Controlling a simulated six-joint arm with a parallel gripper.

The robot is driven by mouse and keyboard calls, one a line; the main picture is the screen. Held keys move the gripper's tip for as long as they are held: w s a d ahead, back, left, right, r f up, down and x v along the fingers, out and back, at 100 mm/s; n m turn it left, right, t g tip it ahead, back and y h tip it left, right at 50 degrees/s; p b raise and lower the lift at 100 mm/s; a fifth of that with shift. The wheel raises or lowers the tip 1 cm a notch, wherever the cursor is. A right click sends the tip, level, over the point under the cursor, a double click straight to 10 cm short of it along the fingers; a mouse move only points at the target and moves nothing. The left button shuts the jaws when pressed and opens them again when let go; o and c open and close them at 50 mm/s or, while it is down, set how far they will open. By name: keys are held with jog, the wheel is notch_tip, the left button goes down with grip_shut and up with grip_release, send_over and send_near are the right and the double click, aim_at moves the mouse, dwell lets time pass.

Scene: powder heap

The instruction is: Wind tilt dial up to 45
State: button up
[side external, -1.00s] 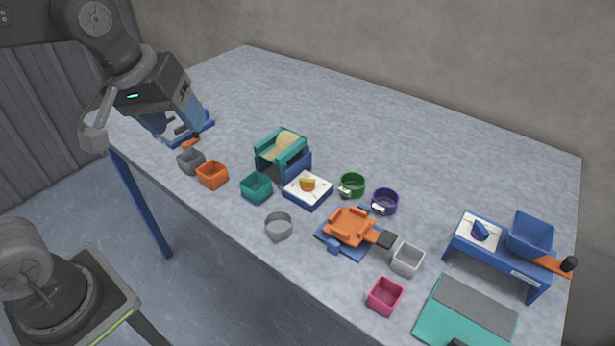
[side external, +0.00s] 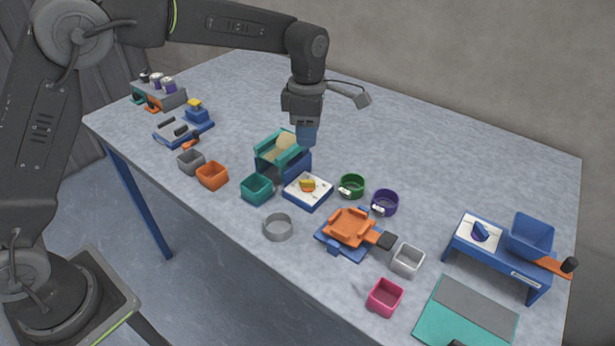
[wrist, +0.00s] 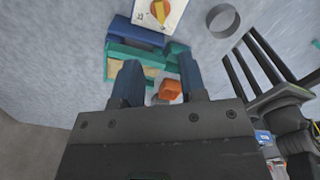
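A white dial plate with a yellow pointer on an orange disc (side external: 307,185) lies in front of the teal and blue tilting trough (side external: 283,150). In the wrist view the dial (wrist: 160,11) is at the top edge, partly cut off, its markings too small to read. A second dial with a blue knob (side external: 479,231) sits on the blue stand at the right. Which is labelled tilt is not legible. My gripper (side external: 306,140) points down above and behind the trough's right end. In the wrist view its blue fingers (wrist: 158,64) are apart, with nothing held between them.
Green (side external: 352,186) and purple (side external: 385,202) cups stand right of the dial. A teal box (side external: 256,188) and grey ring (side external: 278,227) are nearby. An orange tray (side external: 349,228) stands in front.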

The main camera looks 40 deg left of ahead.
aim_at(308, 181)
notch_tip(308, 181, down, 13)
jog(key=shift+r, duration=0.15)
dwell(0.4)
grip_shut()
